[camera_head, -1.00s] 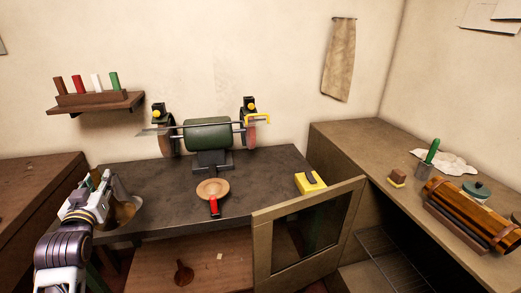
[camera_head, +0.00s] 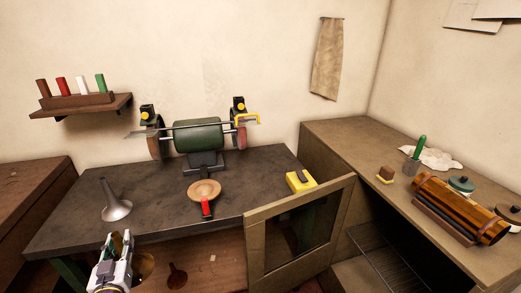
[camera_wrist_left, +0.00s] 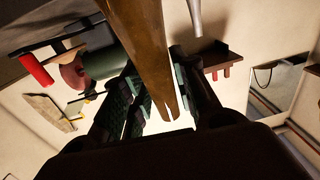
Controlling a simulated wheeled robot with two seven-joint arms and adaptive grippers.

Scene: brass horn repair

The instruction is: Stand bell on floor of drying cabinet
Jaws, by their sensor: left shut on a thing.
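My left gripper (camera_head: 118,243) is low at the left, in front of the dark bench, shut on a brass bell (camera_head: 146,266). In the left wrist view the bell's brass tube (camera_wrist_left: 143,45) runs between the green-padded fingers (camera_wrist_left: 150,100); its flare is partly hidden by the gripper in the head view. The drying cabinet is under the right counter. Its framed, windowed door (camera_head: 258,255) stands open, and a wire rack (camera_head: 380,262) shows inside; much of the interior is hidden. My right gripper is not in view.
A silver bell (camera_head: 116,208) stands on the dark bench (camera_head: 70,215), close behind my gripper. The open door juts out in front of the bench.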

